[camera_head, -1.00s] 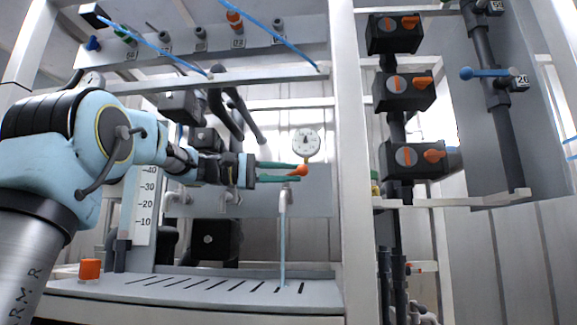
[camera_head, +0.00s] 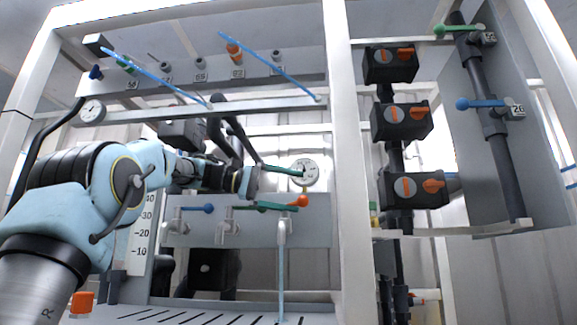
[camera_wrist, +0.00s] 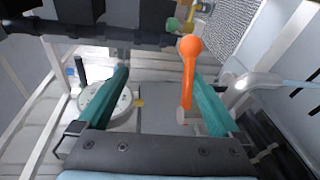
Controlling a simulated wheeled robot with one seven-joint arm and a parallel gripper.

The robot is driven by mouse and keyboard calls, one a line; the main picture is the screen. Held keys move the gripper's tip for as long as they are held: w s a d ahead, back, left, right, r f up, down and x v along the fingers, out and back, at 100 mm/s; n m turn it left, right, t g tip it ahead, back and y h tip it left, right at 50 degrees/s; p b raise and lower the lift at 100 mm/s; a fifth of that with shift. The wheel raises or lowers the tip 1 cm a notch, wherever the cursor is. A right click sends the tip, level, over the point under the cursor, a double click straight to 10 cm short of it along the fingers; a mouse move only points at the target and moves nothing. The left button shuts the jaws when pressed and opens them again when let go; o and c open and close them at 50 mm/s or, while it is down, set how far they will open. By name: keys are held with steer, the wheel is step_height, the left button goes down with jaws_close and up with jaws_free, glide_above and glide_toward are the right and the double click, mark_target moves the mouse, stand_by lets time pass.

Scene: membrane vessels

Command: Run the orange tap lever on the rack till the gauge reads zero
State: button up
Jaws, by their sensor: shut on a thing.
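My gripper (camera_head: 299,191) is at the orange tap lever (camera_head: 301,201) on the rack, shut on it. In the wrist view the lever (camera_wrist: 188,80) runs between the two green fingers, close along the right one; contact at the left finger cannot be seen. The round white gauge (camera_head: 310,178) is just above the lever. The upper finger crosses its face, so its reading cannot be told. It also shows behind the left finger in the wrist view (camera_wrist: 122,104). A thin pale blue stream (camera_head: 281,275) falls from the spout below the lever.
A tap with a blue lever (camera_head: 200,208) is left on the same panel. A white post (camera_head: 350,150) stands right of the gauge. Black valve boxes (camera_head: 402,122) with orange handles are beyond it. A slotted grey tray (camera_head: 215,312) lies below.

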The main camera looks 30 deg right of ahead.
steer(key=shift+r+v, duration=0.1)
steer(key=shift+v, duration=0.85)
steer(key=shift+r+v, duration=0.15)
steer(key=shift+v, duration=0.75)
steer(key=shift+c, duration=0.6)
steer(key=shift+a, duration=0.35)
steer(key=c, duration=0.4)
steer(key=f+v, duration=0.1)
steer(key=v, duration=0.7)
steer(key=shift+s+a+f, duration=0.2)
steer(key=shift+a+f, duration=0.2)
steer(key=shift+s, duration=0.1)
